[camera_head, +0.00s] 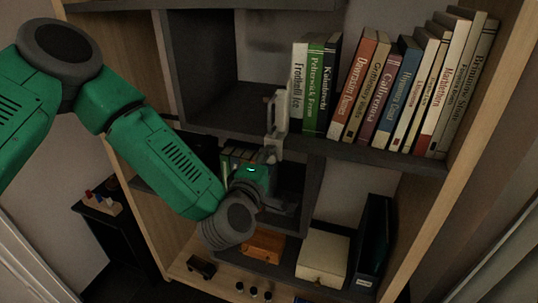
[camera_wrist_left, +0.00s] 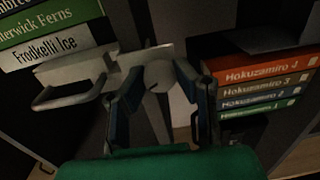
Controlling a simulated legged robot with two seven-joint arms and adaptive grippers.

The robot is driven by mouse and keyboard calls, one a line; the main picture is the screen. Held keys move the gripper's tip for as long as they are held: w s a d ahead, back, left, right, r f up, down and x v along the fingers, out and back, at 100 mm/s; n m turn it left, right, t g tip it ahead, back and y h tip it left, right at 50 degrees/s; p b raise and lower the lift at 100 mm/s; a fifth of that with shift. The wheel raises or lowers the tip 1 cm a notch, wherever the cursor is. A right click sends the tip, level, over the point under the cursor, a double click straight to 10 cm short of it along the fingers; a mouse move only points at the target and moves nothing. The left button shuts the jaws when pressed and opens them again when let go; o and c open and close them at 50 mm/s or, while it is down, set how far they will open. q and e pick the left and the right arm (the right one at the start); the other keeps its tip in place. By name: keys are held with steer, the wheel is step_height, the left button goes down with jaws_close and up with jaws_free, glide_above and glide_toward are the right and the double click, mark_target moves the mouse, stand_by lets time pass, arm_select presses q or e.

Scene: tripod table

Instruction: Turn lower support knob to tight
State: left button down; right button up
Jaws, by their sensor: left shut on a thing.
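My left gripper (camera_head: 268,158) reaches in front of the shelf at the middle of the head view. In the left wrist view its two dark blue fingers (camera_wrist_left: 157,76) close around a small rounded grey knob (camera_wrist_left: 158,84). The knob sits on a pale grey support with a loop handle (camera_wrist_left: 72,92) to the left. In the head view the upper part of this grey support (camera_head: 276,112) stands upright just above the gripper. The knob itself is hidden there by the gripper. My right gripper is in neither view.
A shelf unit (camera_head: 385,162) stands behind, with a row of upright books (camera_head: 390,95) on it at the upper right. Stacked books (camera_wrist_left: 262,88) lie right of the fingers in the wrist view. A pale box (camera_head: 323,256) and an orange-brown box (camera_head: 263,246) sit lower down.

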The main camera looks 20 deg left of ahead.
arm_select(q)
steer(key=m, duration=0.1)
steer(key=m+p, duration=0.1)
steer(key=m, duration=0.1)
steer(key=shift+s+d+f, duration=0.1)
steer(key=shift+f, duration=0.1)
steer(key=shift+f+m, duration=0.1)
steer(key=shift+m, duration=0.9)
steer(key=shift+s+f+p, duration=0.1)
steer(key=shift+p, duration=0.2)
steer(key=c, duration=1.4)
jaws_free()
steer(key=shift+o, duration=0.7)
steer(key=shift+r, duration=0.2)
